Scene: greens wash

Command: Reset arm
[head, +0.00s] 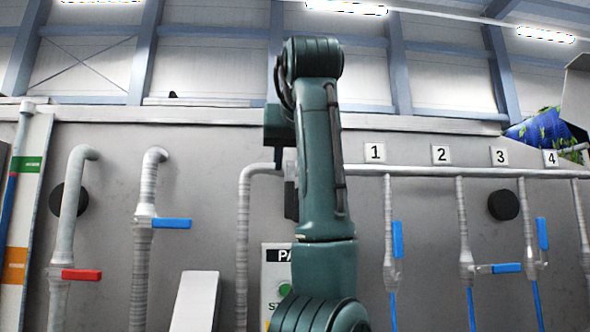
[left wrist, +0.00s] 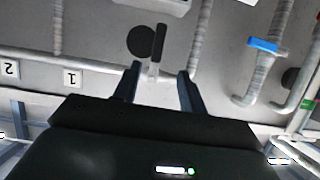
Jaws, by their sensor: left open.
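My left arm rises up the middle of the head view, and its own links hide most of the gripper there. In the left wrist view, which is upside down, my left gripper (left wrist: 157,88) is open, with two dark fingers apart and nothing held. Beyond the fingertips, a black handle (left wrist: 160,42) on a grey stem shows at the pipe. The black handle (head: 291,200) also shows in the head view, partly behind my arm. I cannot tell how far the fingertips are from it. My right gripper is not in view.
Grey pipes carry a red lever (head: 81,275) and a blue lever (head: 172,223) at left. Several blue-handled valves hang at right under numbered plates, such as plate 1 (head: 375,152). A label box with a green button (head: 285,289) is partly behind my arm.

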